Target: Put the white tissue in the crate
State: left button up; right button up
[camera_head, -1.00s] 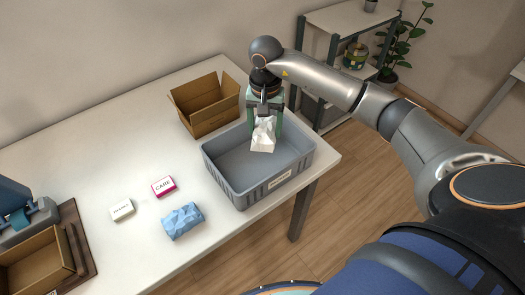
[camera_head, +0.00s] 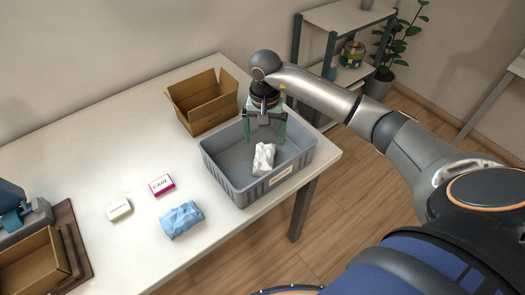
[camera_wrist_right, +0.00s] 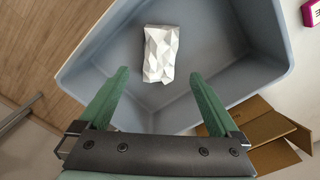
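The white tissue (camera_head: 264,158) is a crumpled white packet inside the grey crate (camera_head: 229,187), near its front wall. In the right wrist view the tissue (camera_wrist_right: 161,54) lies within the crate (camera_wrist_right: 105,32), apart from the fingers; whether it rests flat on the floor is hard to tell. My right gripper (camera_head: 265,140) is above the crate, behind the tissue in the head view. Its green fingers are spread wide with nothing between them, as the right wrist view (camera_wrist_right: 158,95) also shows. My left gripper is not in view.
An open cardboard box (camera_head: 206,108) stands behind the crate. A blue crumpled packet (camera_head: 182,220), a pink-edged CARE box (camera_head: 162,185) and a small white box (camera_head: 119,209) lie left of the crate. Another cardboard box (camera_head: 36,268) is at the lower left.

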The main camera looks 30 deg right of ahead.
jog(key=shift+r, duration=0.1)
notch_tip(320, 180, up, 12)
jog(key=b, duration=0.1)
jog(key=shift+r, duration=0.15)
dwell(0.4)
dwell(0.3)
